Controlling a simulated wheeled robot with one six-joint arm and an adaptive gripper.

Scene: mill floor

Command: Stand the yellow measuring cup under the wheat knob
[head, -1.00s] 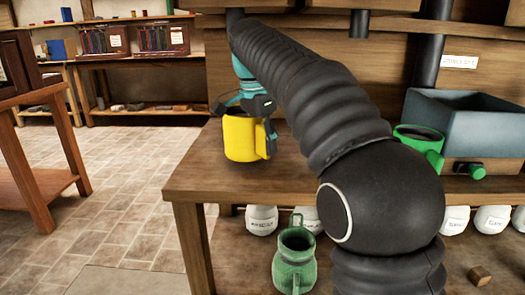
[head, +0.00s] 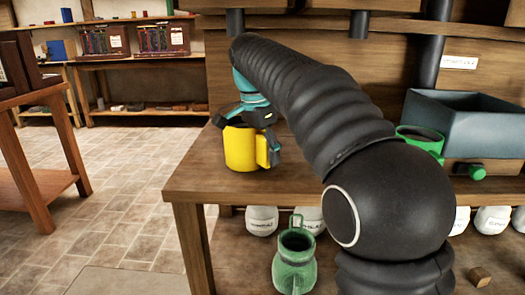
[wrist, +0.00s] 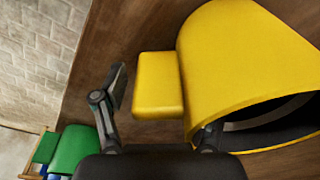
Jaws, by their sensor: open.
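The yellow measuring cup (head: 240,149) stands upright at the left end of the wooden bench, its handle to the right. In the wrist view the cup (wrist: 240,60) fills the right side, with its block-like handle (wrist: 158,85) towards the left. My gripper (head: 262,122) is open at the cup's rim and handle side. In the wrist view my gripper (wrist: 160,122) has one finger left of the handle and the other by the cup's mouth; contact is unclear. I cannot make out a wheat knob; my arm covers part of the back panel.
A green cup (head: 420,141) and a grey bin (head: 470,125) with a green knob (head: 477,172) stand at the bench's right. Below are a green jug (head: 295,262) and several white sacks (head: 262,220). Dark pipes (head: 428,55) run down the back panel. Tiled floor at left is open.

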